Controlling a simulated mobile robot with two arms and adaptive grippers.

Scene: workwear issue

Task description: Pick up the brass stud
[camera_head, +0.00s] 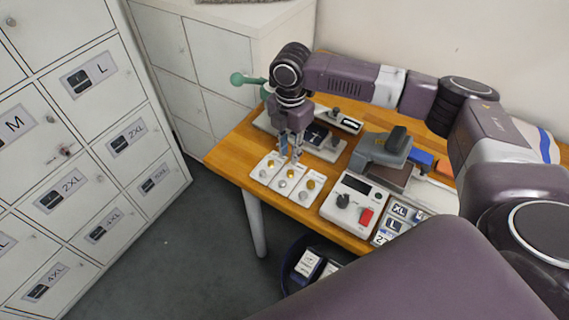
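Three white cards lie side by side at the table's front left, each with a brass stud and a silver-grey stud. The brass studs are on the left card (271,163), the middle card (292,173) and the right card (310,185). My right gripper (291,157) points down just above and behind the left and middle cards. Its two fingers look apart, with no stud seen between them. Whether a fingertip touches a card is too small to tell. My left gripper is not in view.
Right of the cards stands a white box (354,203) with a dark knob and red switch. Size tags (394,225) and a grey device (383,150) are further right. Behind the gripper are pale trays (330,151). Lockers (90,140) stand left; a dark bin (287,275) is below.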

